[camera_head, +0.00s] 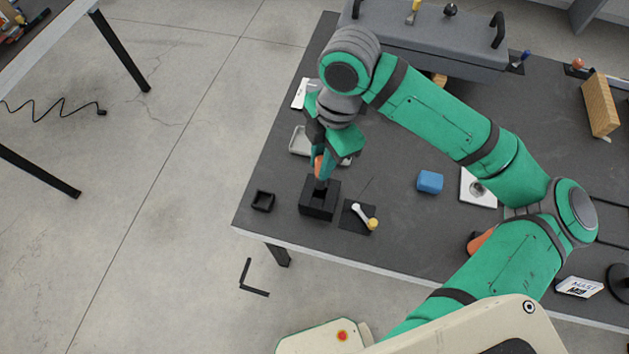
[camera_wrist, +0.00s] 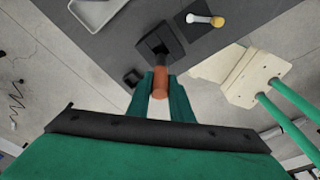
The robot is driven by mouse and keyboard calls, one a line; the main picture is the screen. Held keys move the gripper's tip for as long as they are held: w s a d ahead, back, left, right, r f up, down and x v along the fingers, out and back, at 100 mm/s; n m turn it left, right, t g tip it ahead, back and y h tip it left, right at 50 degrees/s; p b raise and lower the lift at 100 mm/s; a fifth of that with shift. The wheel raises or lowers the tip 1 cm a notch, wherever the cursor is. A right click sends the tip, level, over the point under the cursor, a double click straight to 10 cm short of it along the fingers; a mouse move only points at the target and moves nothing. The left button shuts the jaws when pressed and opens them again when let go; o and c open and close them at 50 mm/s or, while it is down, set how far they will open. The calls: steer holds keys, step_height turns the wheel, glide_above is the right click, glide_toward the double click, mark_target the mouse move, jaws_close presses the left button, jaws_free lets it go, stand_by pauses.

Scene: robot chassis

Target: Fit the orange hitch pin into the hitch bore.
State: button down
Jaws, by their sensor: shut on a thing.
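The orange hitch pin (camera_wrist: 160,82) is held between the two fingers of my gripper (camera_wrist: 161,90), which is shut on it. In the head view the pin (camera_head: 319,166) shows as a small orange patch at my gripper (camera_head: 321,168). A dark block (camera_head: 318,207) stands right under the pin, and it also shows in the wrist view (camera_wrist: 150,46). The pin's dark lower end meets the block's top area. The bore is hidden, so I cannot tell whether the pin's tip is inside it or just above it.
A small black open box (camera_head: 263,201) sits left of the block. A dark mat with a white and yellow-ended piece (camera_head: 361,214) lies right of it. A grey tray (camera_head: 299,141) is behind. A blue block (camera_head: 430,182) lies farther right. The table's front edge is close.

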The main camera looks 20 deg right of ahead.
mark_target(321, 183)
step_height(321, 183, down, 10)
steer(key=shift+r, duration=0.15)
stand_by(0.4)
steer(key=c, duration=1.6)
jaws_free()
steer(key=r, duration=0.4)
steer(key=d+r, duration=0.1)
steer(key=r, duration=0.7)
steer(key=shift+w+d, duration=0.25)
steer(key=shift+d, duration=0.15)
steer(key=shift+f, duration=0.1)
